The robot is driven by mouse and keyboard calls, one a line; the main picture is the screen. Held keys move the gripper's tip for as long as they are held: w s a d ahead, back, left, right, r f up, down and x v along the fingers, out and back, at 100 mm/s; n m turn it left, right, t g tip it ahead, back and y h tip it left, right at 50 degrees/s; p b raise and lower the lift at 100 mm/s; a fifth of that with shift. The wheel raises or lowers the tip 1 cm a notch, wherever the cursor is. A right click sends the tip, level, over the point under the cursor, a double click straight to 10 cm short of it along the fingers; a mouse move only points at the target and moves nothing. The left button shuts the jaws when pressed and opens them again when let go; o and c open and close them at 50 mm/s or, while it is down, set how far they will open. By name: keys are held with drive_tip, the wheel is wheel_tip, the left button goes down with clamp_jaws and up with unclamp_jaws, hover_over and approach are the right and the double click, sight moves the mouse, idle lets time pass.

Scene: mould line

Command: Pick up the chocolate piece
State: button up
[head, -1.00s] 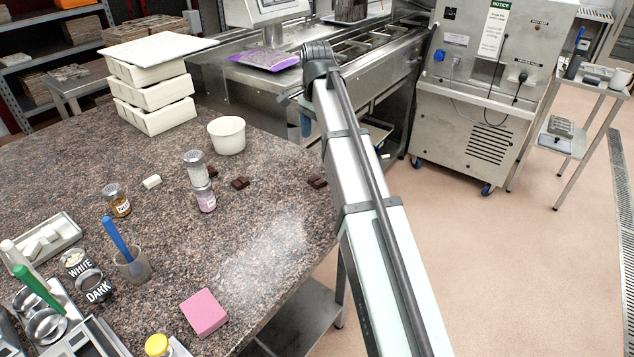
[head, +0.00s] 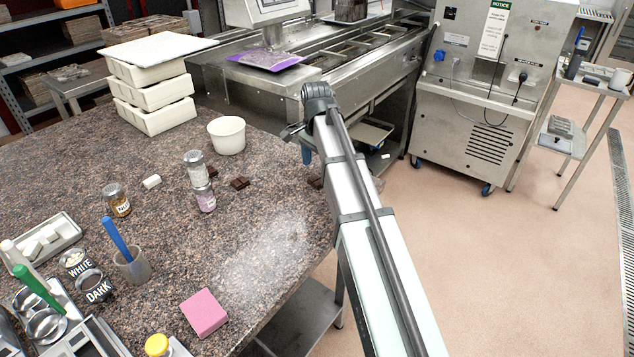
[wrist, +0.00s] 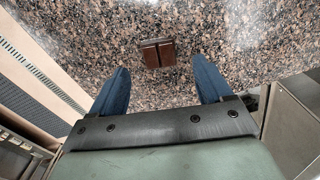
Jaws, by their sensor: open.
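In the wrist view a dark brown chocolate piece (wrist: 158,53) with a groove across it lies flat on the speckled counter (wrist: 235,60). My gripper (wrist: 161,64) is open and empty, its two blue fingers apart, with the piece beyond the fingertips and roughly centred between them. In the head view a chocolate piece (head: 314,181) lies near the counter's right edge, partly hidden by my arm. My gripper (head: 306,153) shows there as a bit of blue finger above the counter. Another chocolate piece (head: 240,183) and a partly hidden one (head: 212,171) lie further left.
A pink sponge (head: 204,313) lies in front. White stacked moulds (head: 153,85) stand behind. The counter around the piece is clear.

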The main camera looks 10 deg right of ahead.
sight(317, 181)
drive_tip(key=shift+d+f, duration=0.1)
drive_tip(key=shift+f, duration=2.05)
drive_tip(key=c, duration=1.1)
drive_tip(key=shift+r, duration=0.1)
wheel_tip(317, 181, up, 10)
drive_tip(key=shift+f, duration=0.1)
